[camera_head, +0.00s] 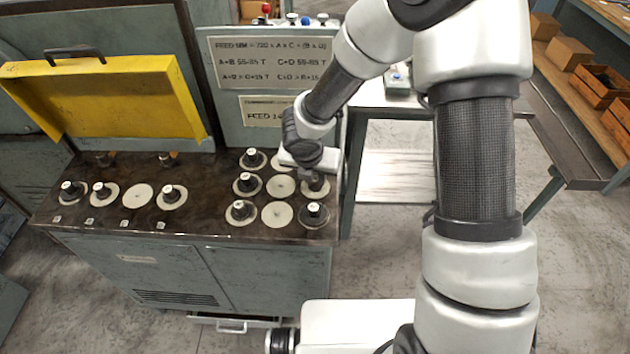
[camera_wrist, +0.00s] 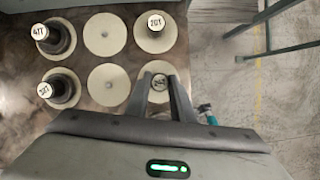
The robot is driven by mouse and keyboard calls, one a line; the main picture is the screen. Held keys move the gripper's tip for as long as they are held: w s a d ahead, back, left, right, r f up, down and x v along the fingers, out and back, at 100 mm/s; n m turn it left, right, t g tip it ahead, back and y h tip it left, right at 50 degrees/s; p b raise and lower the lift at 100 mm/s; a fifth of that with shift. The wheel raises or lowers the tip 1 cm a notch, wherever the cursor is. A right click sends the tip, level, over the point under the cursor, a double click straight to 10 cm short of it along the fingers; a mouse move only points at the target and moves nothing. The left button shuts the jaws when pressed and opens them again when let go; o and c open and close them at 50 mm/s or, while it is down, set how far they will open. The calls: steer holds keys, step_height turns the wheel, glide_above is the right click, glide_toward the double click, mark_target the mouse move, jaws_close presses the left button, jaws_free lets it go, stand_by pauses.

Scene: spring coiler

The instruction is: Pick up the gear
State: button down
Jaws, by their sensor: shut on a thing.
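The gear (camera_head: 316,185) is a dark piece with a pale round labelled top, at the right of the machine's dark worktop. It also shows in the wrist view (camera_wrist: 159,81), between the fingers, its label partly hidden and hard to read. My gripper (camera_wrist: 159,88) is shut on it, one finger on each side. In the head view my gripper (camera_head: 315,174) comes down from above and hides part of the gear. A pale disc (camera_wrist: 158,66) lies under the gear. I cannot tell whether the gear is lifted off it.
Other labelled gears stand close by, one at the front right corner (camera_head: 313,214) and one marked 20T (camera_wrist: 155,21). Bare pale discs (camera_head: 280,186) lie to the left. A sign panel (camera_head: 270,62) rises behind. A yellow cover (camera_head: 110,95) stands at the back left.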

mark_target(315, 180)
step_height(315, 180, up, 12)
steer(key=p, duration=0.6)
steer(key=shift+r, duration=0.2)
steer(key=shift+a, duration=0.15)
